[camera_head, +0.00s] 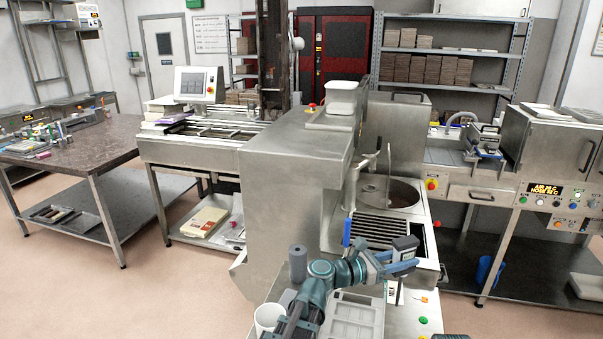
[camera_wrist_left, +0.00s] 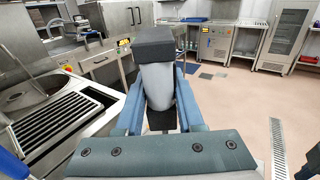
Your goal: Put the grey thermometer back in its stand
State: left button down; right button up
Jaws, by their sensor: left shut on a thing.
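My left gripper (camera_head: 402,264) is shut on the grey thermometer (camera_head: 405,245), above the right side of the steel machine's front. In the left wrist view the thermometer (camera_wrist_left: 157,88) stands between the two blue fingers of the gripper (camera_wrist_left: 160,112), with a dark block-shaped head on top and a grey body below. Its lower end is hidden by the gripper. A small white labelled piece (camera_head: 393,292) shows just below the gripper; I cannot tell whether it belongs to the thermometer or its stand. I cannot make out the stand for certain. My right gripper does not show clearly.
A dark grey cylinder (camera_head: 297,263) and a white cup (camera_head: 268,318) stand left of my left arm. A pale tray (camera_head: 352,318) lies in front. A round pot (camera_head: 390,193) and a slatted grate (camera_head: 382,230) are behind the gripper. A control cabinet (camera_head: 553,205) is at right.

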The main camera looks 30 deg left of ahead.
pick_arm(q)
jog(key=w+a+r+n+t+y+p, duration=0.1)
jog(key=a+r+y+p, duration=0.1)
jog(key=a, duration=0.9)
jog(key=w+a+r+n+t+y+p, duration=0.1)
jog(key=w+a+r+n+y+p, duration=0.1)
jog(key=a, duration=0.9)
jog(key=w+a+r+n+t+y+p, duration=0.1)
jog(key=a+r+p, duration=0.4)
jog(key=a, duration=0.6)
jog(key=shift+w+a+r+n+t+y, duration=0.15)
jog(key=shift+w+r+n+t+y, duration=0.3)
jog(key=shift+y, duration=0.75)
jog(key=shift+f, duration=0.2)
notch_tip(320, 180, down, 18)
jog(key=b, duration=1.7)
jog(key=shift+r+b, duration=0.2)
jog(key=shift+b, duration=0.1)
jog(key=shift+c, duration=2.2)
grip_release()
jog(key=shift+s, duration=0.15)
